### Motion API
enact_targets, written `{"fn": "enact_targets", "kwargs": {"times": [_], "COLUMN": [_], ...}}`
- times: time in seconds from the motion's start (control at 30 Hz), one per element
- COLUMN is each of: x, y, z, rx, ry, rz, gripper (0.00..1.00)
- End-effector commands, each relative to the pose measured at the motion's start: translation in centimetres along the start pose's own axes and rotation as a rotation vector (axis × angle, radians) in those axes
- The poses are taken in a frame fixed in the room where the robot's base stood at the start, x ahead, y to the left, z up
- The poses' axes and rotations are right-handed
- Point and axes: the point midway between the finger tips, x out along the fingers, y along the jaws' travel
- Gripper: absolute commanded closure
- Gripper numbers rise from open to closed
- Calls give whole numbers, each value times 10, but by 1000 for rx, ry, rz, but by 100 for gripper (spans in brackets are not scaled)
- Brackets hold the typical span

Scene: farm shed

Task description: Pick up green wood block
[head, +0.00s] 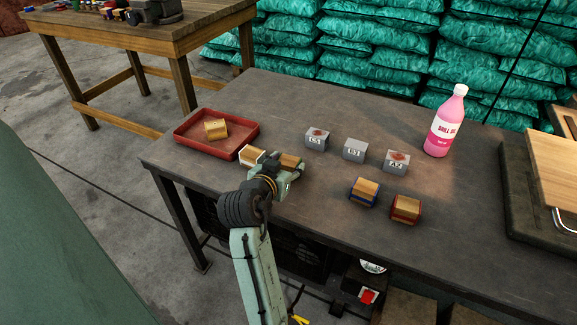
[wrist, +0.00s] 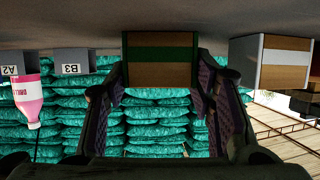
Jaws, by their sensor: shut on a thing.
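The green wood block (wrist: 160,48), wood-coloured with a dark green band, is between the two fingers of my gripper (wrist: 160,80) in the wrist view, which looks upside down. The fingers press on its two sides. In the head view the same block (head: 290,160) shows only its top, at the front left of the dark table, partly hidden by my gripper (head: 284,172). Whether its underside touches the table or is just clear of it I cannot tell.
A white-banded wood block (head: 251,155) sits close left of my gripper. Behind it is a red tray (head: 183,143) holding a wood block (head: 215,128). Grey labelled cubes (head: 354,150), blue (head: 364,193) and red (head: 405,209) banded blocks and a pink bottle (head: 445,125) stand rightward.

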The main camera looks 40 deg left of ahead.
Motion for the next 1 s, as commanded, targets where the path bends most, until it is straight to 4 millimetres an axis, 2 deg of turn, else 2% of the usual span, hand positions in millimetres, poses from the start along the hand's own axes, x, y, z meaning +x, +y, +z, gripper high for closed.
{"fn": "enact_targets", "kwargs": {"times": [0.1, 0.47, 0.73, 1.0], "x": [0, -2, -14, -76], "y": [0, 0, 0, -10], "z": [0, -5, -35, -11], "rx": [0, 2, 5, -1], "ry": [0, 3, 6, 3], "rz": [0, -1, -1, -6], "gripper": [78, 78, 78, 78]}}
